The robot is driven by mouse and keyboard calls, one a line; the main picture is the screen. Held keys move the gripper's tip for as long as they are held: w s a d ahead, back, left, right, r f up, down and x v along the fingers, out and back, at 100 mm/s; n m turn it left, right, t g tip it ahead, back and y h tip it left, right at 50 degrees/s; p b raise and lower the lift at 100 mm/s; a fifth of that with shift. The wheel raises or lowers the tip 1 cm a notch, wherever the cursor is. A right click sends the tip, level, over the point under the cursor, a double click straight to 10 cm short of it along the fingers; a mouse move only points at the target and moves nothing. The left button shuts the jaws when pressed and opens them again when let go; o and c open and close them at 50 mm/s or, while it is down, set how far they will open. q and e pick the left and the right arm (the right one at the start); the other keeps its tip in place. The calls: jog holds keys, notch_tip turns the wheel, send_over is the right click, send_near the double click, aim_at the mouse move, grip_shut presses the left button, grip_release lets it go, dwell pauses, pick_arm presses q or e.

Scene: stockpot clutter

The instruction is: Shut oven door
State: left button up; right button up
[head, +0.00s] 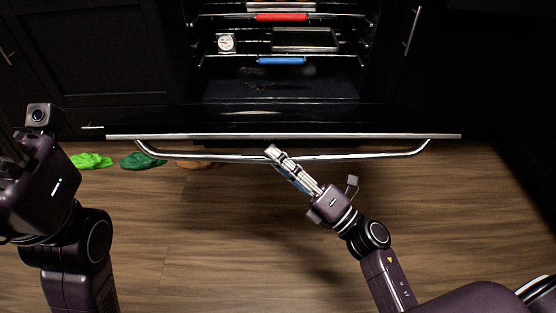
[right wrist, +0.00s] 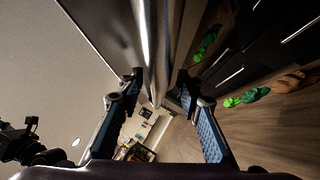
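The oven door (head: 290,120) is open and folded down toward me, with its metal handle (head: 360,154) along the near edge. My right gripper (head: 272,152) is at the handle, a little left of its middle. In the right wrist view its two fingers (right wrist: 158,88) are apart, with the handle bar (right wrist: 154,40) between the tips; I see gaps beside the bar. My left gripper's body (head: 35,180) is at the left edge, away from the door; its fingers cannot be made out.
The oven cavity holds racks with a red guard (head: 282,17) and a blue guard (head: 281,61), a round dial (head: 226,43) and a tray (head: 304,39). Dark cabinets (head: 95,50) flank the oven.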

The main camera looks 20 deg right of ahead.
grip_shut()
dwell(0.3)
jog(key=shift+r, duration=0.1)
